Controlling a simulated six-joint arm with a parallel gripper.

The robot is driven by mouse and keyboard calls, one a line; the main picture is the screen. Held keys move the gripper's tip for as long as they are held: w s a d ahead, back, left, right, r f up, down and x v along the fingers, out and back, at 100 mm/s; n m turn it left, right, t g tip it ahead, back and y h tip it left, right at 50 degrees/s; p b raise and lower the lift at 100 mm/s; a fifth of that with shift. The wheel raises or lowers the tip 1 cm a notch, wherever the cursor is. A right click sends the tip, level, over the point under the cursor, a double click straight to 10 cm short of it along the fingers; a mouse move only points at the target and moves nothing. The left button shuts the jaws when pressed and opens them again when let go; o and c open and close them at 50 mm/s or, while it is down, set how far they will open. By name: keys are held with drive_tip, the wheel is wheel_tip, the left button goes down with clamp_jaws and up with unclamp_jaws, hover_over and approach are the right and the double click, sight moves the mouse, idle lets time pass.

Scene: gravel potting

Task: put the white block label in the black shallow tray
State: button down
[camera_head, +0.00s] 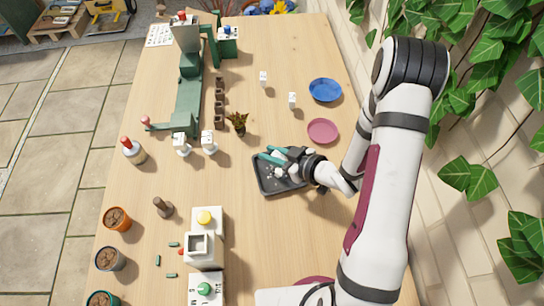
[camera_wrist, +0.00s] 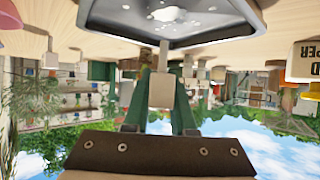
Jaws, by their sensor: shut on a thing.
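The black shallow tray (camera_head: 262,184) lies on the table in the head view, with some pale pieces inside. It also shows, inverted, at the top of the wrist view (camera_wrist: 108,32). My gripper (camera_head: 273,156) is over the tray's far part. In the wrist view my gripper's green fingers (camera_wrist: 162,108) are shut on the white block label (camera_wrist: 162,90), a pale block with a thin stem pointing toward the tray. The stem's tip is at the tray's rim in the picture; I cannot tell if it touches. The label is not clear in the head view.
A pink saucer (camera_head: 322,131) and a blue saucer (camera_head: 325,90) lie beyond the tray. Two small white blocks (camera_head: 292,100) (camera_head: 263,78) stand nearby. A small plant (camera_head: 238,122) stands behind the tray. White machines (camera_head: 205,250) and pots (camera_head: 117,218) are at left.

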drive_tip(key=shift+f, duration=1.05)
drive_tip(key=shift+f, duration=0.1)
drive_tip(key=c, duration=0.7)
unclamp_jaws()
drive_tip(key=shift+f, duration=0.1)
drive_tip(key=shift+c, duration=0.2)
